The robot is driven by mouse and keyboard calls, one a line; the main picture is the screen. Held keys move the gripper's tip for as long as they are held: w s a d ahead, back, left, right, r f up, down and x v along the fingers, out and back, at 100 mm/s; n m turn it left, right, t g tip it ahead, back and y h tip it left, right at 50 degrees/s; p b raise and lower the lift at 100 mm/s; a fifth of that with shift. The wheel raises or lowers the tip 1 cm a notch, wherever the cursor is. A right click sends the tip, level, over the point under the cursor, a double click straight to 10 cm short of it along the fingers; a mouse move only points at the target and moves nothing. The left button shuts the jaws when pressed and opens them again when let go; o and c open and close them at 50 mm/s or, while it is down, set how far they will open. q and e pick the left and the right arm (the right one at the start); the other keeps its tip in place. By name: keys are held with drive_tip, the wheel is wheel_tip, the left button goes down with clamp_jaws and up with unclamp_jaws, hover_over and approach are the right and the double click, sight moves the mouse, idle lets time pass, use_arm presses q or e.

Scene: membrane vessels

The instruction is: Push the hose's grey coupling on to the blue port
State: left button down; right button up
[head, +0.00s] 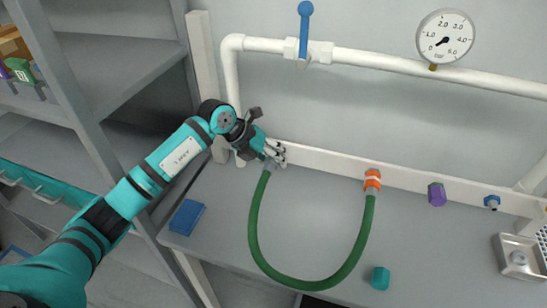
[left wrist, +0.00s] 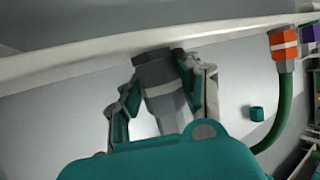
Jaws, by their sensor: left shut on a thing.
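The green hose (head: 303,278) hangs in a U-shaped loop over the grey bench. My left gripper (head: 274,152) is shut on its grey coupling (left wrist: 165,100) near the left end of the white rail. The dark end of the coupling points at the rail in the left wrist view; whether it touches anything there is unclear. The hose's other end has an orange coupling with a white band (head: 372,181), at the rail; it also shows in the left wrist view (left wrist: 284,47). The blue port (head: 491,202) is farther right on the rail, bare. My right gripper is out of view.
A purple fitting (head: 437,194) sits on the rail between the orange coupling and the blue port. A teal cap (head: 380,278), a blue block (head: 187,217) and a metal tray (head: 518,257) are on the bench. White pipes with a blue-handled valve (head: 305,22) and a gauge (head: 445,38) are above.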

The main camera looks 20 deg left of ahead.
sight(267, 172)
use_arm(q)
drive_tip(key=shift+s+f, duration=0.1)
drive_tip(key=shift+s, duration=0.15)
drive_tip(key=shift+s+a, duration=0.1)
drive_tip(key=shift+s, duration=0.1)
drive_tip(key=shift+s+p, duration=0.35)
drive_tip(key=shift+s, duration=0.35)
drive_tip(key=shift+s+p, duration=0.55)
drive_tip(key=shift+s, duration=1.1)
